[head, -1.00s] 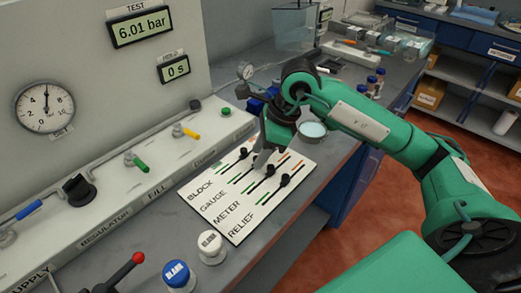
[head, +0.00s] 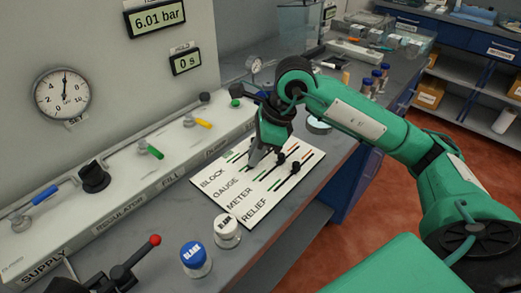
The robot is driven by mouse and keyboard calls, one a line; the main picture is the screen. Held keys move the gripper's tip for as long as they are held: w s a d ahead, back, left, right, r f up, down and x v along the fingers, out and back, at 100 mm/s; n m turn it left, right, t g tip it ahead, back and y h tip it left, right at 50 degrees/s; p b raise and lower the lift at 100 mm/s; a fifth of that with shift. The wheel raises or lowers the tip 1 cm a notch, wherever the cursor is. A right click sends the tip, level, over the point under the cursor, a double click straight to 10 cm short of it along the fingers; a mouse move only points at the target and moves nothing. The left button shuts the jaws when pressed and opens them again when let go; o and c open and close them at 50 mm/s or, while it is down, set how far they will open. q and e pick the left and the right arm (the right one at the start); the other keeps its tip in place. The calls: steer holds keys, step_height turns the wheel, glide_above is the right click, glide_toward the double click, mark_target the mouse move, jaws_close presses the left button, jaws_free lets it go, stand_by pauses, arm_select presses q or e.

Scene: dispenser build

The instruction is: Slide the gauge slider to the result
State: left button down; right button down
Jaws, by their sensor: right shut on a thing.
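The white slider card (head: 262,207) lies on the bench with rows labelled BLOCK, GAUGE, METER and RELIEF. My right gripper (head: 252,163) reaches down onto the GAUGE row. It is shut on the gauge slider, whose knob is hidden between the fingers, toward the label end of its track. The black METER knob (head: 282,158) and RELIEF knob (head: 295,168) stand further along their tracks. The BLOCK knob is hidden by the gripper. The TEST display (head: 158,19) reads 6.01 bar.
A blue-capped jar (head: 195,258) and a white-capped jar (head: 227,231) stand before the card. A red-knobbed lever (head: 154,241) is at lower left. The panel ledge (head: 122,196) with valves runs behind. A round dial (head: 62,95) and the 0 s display (head: 186,62) are on the wall.

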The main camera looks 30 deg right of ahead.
steer(key=shift+s+a+r, duration=0.1)
steer(key=shift+s+a, duration=0.15)
steer(key=shift+a, duration=0.55)
steer(key=shift+d, duration=0.25)
steer(key=shift+a, duration=0.15)
steer(key=c, duration=1.4)
jaws_free()
steer(key=shift+a, duration=0.1)
steer(key=shift+o, duration=0.2)
steer(key=v, duration=1.3)
steer(key=shift+r, duration=0.3)
